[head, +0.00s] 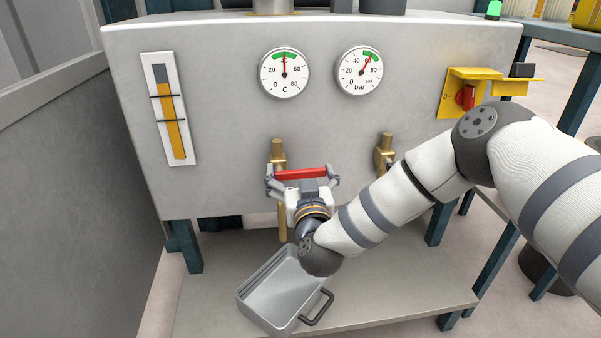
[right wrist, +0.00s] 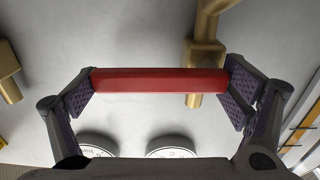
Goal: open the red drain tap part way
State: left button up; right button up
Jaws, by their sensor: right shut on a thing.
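The red drain tap handle (head: 301,174) lies level across the front of a brass valve body (head: 278,150) on the grey panel. A brass pipe (head: 282,222) runs down below it. My right gripper (head: 303,177) is shut on the red handle, with one finger at each end. In the right wrist view the red bar (right wrist: 160,81) spans between the two pads of the gripper (right wrist: 162,86), and the brass pipe (right wrist: 205,58) shows behind it. The gripper hides part of the valve. My left gripper is not in view.
A metal tray (head: 262,286) with a dark handle stands on the shelf (head: 400,300) below. A second brass valve (head: 385,150) is to the right, partly behind my arm. Two gauges (head: 285,73), a sight glass (head: 170,110) and a red switch (head: 466,97) on yellow are on the panel.

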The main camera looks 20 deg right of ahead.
jog(key=shift+a+r+n+p, duration=0.1)
jog(key=shift+r+n+p, duration=0.55)
jog(key=shift+p, duration=0.35)
jog(key=shift+a+r+n+p, duration=0.1)
jog(key=shift+r+n+p, duration=0.1)
jog(key=shift+n+p, duration=0.45)
jog(key=shift+a+r+n+p, duration=0.1)
jog(key=shift+r+n+p, duration=0.05)
jog(key=shift+n+p, duration=0.45)
jog(key=n+p, duration=0.2)
jog(key=shift+w+a+r+n, duration=0.1)
jog(key=shift+a+r+n, duration=0.05)
jog(key=shift+r+n, duration=0.15)
pick_arm(q)
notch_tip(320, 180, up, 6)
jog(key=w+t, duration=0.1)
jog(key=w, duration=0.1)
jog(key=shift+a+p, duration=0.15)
jog(key=shift+p, duration=0.15)
pick_arm(e)
jog(key=shift+a+n, duration=0.1)
jog(key=shift+n, duration=0.5)
jog(key=o, duration=1.4)
jog(key=shift+c, duration=0.2)
